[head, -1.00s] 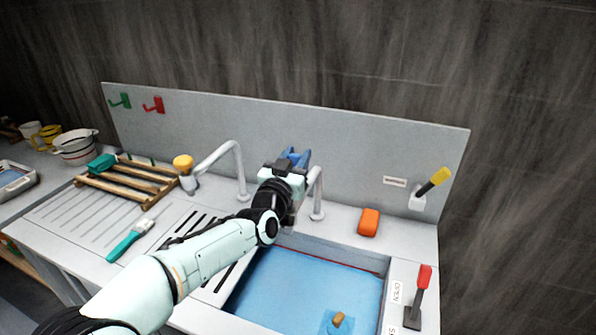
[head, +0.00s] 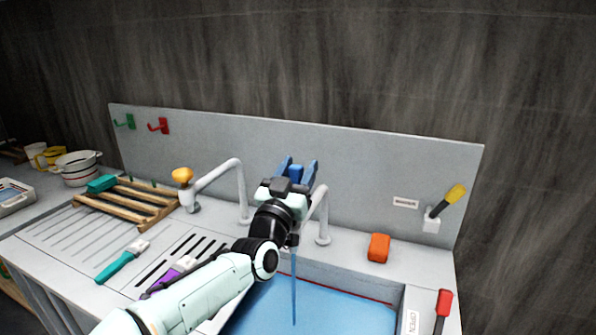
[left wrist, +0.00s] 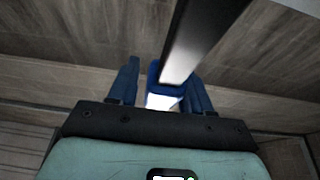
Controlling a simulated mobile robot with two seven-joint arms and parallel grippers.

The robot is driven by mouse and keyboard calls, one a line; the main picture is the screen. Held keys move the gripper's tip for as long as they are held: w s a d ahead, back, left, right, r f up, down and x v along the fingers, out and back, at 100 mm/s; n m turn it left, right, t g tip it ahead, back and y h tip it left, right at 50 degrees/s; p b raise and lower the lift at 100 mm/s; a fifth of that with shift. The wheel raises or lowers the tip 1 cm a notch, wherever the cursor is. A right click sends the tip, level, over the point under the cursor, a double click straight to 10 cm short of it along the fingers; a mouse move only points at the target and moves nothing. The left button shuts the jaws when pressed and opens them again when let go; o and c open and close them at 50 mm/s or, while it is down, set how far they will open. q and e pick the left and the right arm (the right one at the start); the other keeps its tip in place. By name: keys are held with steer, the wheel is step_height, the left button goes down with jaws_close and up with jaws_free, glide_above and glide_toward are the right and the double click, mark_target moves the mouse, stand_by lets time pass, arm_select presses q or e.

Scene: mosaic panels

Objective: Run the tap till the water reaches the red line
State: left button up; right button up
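The sink (head: 400,300) holds blue water (head: 340,312). A thin blue stream (head: 294,285) falls into it beneath the right-hand tap (head: 322,215), whose outlet is hidden by my left arm. A red line (head: 372,298) runs along the sink's back wall, just above the water. My left gripper (head: 297,171) is open above the tap, fingers spread on either side of a blue piece, apparently the tap's knob (head: 296,174). The left wrist view also shows this blue piece (left wrist: 154,82) between the fingers, with a gap on its left side. My right gripper is not in view.
Another tap (head: 241,190) with a yellow knob (head: 182,175) stands left. An orange block (head: 379,247) sits behind the sink. A red-handled lever (head: 443,303) is by the OPEN label; a yellow-handled lever (head: 453,195) is on the backsplash. Brushes and a wooden rack (head: 130,203) lie left.

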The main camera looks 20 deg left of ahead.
arm_select(q)
steer(key=shift+s, duration=0.1)
steer(key=b+v, duration=0.2)
steer(key=v, duration=1.1)
steer(key=shift+b, duration=0.3)
steer(key=shift+s, duration=0.15)
